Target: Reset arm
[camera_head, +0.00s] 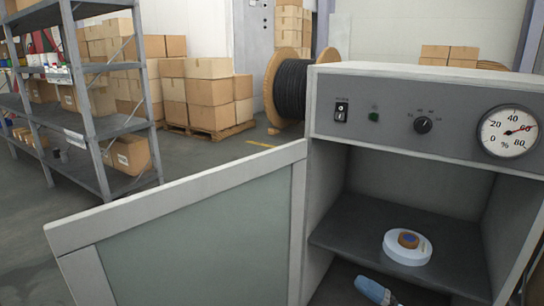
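Neither of my grippers shows in the head view, and no part of my arms is clearly visible. A grey cabinet (400,151) stands at the right with its door (190,235) swung open to the left. On its inner shelf (350,232) lies a round white piece (405,253) with a small brown and blue part on top. Below the shelf edge, a blue handle-like object (372,290) shows, partly cut off by the bottom of the picture.
The cabinet's panel has a rocker switch (341,111), a green button (374,117), a black knob (423,125) and a percent gauge (508,132). A metal rack (108,126), stacked cartons (208,97) and a cable reel (290,90) stand behind. Floor is clear left of the door.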

